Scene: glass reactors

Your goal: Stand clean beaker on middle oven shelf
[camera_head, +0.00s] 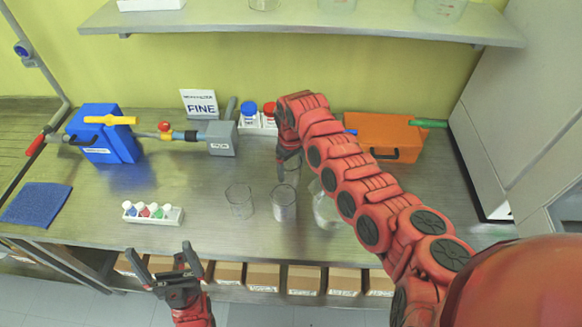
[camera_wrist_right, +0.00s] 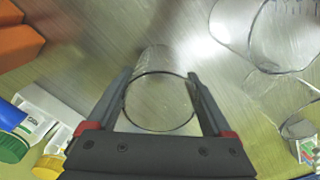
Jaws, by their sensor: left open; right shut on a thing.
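My right gripper (camera_head: 288,158) is over the middle of the bench, its fingers pointing down. In the right wrist view it (camera_wrist_right: 164,105) is shut on a clear, empty-looking glass beaker (camera_wrist_right: 160,128), with one finger on each side below the rim. In the head view the held beaker (camera_head: 291,176) is mostly hidden by the gripper; I cannot tell whether it touches the bench. Other glass vessels stand in front: one beaker (camera_head: 240,202), one with whitish contents (camera_head: 284,212), and one partly behind my arm (camera_head: 325,212). My left gripper (camera_head: 168,264) is open and empty before the bench edge. No oven shelf is identifiable.
A blue device (camera_head: 103,135), an orange case (camera_head: 383,137), red- and blue-capped bottles (camera_head: 268,117) and a small vial rack (camera_head: 153,213) stand on the bench (camera_head: 200,185). A shelf (camera_head: 300,27) overhangs the back. A tall grey cabinet (camera_head: 520,90) stands right.

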